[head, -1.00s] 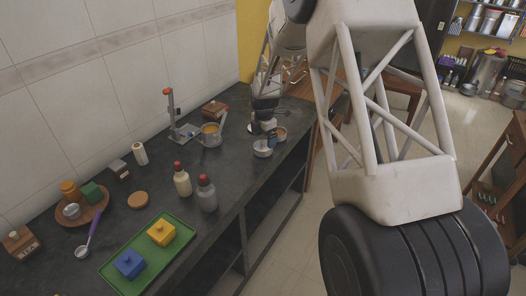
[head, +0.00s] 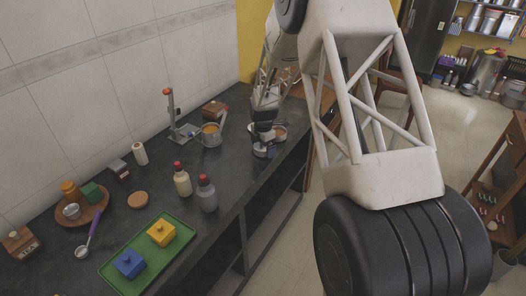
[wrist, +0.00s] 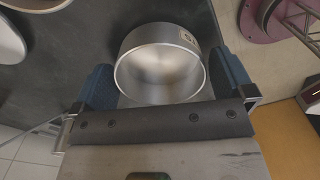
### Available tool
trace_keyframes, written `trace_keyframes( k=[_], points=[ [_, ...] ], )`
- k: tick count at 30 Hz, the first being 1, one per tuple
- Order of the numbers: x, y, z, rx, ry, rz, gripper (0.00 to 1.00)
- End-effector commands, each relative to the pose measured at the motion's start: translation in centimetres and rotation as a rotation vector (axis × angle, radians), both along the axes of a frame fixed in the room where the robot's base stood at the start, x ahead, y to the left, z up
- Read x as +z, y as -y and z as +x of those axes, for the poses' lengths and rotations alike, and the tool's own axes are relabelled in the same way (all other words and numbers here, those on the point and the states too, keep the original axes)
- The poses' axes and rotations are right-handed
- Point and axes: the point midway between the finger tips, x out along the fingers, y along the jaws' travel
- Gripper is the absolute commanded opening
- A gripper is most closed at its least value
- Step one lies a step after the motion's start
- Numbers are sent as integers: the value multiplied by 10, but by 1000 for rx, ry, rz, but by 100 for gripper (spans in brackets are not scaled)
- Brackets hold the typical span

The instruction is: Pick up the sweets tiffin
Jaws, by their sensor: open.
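An open, empty-looking steel canister (wrist: 161,65) with a small label on its rim side fills the middle of the wrist view. The label is too small to read, so I cannot tell if it is the sweets tiffin. My gripper (wrist: 163,90) is open, with one blue finger on each side of the canister. A small gap shows by the right finger; whether the left one touches is unclear. In the head view my gripper (head: 264,138) is low over the counter's far end, partly hiding the canister (head: 260,152). Another round container (head: 280,134) stands close behind.
In the wrist view, pale round containers (wrist: 8,42) lie at the upper left and a maroon disc (wrist: 272,20) at the upper right.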

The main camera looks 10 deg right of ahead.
Motion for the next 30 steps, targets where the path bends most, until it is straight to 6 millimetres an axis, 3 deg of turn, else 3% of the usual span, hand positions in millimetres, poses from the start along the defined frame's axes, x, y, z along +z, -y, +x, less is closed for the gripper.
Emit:
trace_keyframes(
  k=[5,13,23,30],
  points=[
    [0,0,0,0,0,0,97],
    [0,0,0,0,0,0,56],
    [2,0,0,0,0,0,54],
    [16,0,0,0,2,0,54]
  ],
)
